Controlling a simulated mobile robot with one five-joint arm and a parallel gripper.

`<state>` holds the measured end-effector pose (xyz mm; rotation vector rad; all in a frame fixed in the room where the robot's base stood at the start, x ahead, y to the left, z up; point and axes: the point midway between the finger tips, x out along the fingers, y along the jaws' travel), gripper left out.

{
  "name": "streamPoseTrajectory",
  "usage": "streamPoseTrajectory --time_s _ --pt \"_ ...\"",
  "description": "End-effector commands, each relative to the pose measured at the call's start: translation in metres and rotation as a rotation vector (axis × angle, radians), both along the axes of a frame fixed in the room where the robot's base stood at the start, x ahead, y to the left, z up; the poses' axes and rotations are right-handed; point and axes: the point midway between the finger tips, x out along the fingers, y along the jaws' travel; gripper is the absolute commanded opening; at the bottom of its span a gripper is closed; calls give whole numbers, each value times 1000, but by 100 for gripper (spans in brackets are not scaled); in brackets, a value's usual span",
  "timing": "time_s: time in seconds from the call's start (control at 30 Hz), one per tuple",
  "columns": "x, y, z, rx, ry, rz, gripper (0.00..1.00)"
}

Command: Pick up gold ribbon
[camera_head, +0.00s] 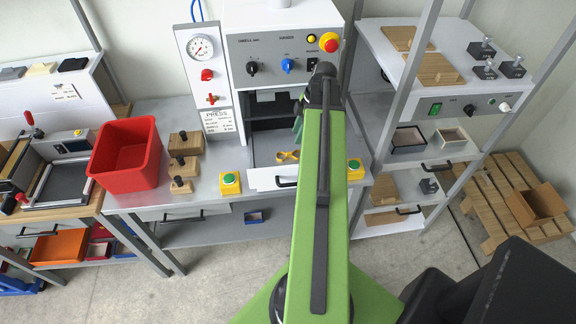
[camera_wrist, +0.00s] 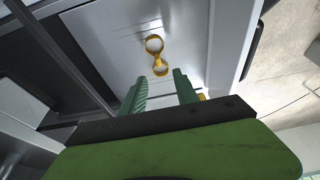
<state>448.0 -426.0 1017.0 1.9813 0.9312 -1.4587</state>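The gold ribbon (camera_head: 288,156) is a small bow-shaped loop lying on the press's flat metal surface, just left of my green arm in the head view. In the wrist view the gold ribbon (camera_wrist: 157,55) lies on the pale plate, beyond the fingertips and between their lines. My gripper (camera_wrist: 160,82) has two green ribbed fingers spread apart with nothing between them. The fingers do not touch the ribbon. In the head view my gripper is mostly hidden behind my arm.
A red bin (camera_head: 127,152) and wooden blocks with black knobs (camera_head: 184,143) stand left on the bench. Green buttons on yellow boxes (camera_head: 230,183) sit at the bench front. The press housing (camera_head: 283,62) rises behind the ribbon. A shelf rack (camera_head: 402,112) stands right.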

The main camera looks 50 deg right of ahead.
Motion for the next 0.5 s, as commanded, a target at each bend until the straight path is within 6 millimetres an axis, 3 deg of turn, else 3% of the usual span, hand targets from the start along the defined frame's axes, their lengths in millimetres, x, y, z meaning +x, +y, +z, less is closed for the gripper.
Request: streamPoseTrajectory --time_s 0.03,0.13,0.37,0.5 --pt "2 2 -22 0 0 0 36" --pt "5 6 -39 0 0 -3 36" --pt "7 8 -43 0 0 -5 36" --pt "9 9 -55 0 -1 -4 36"
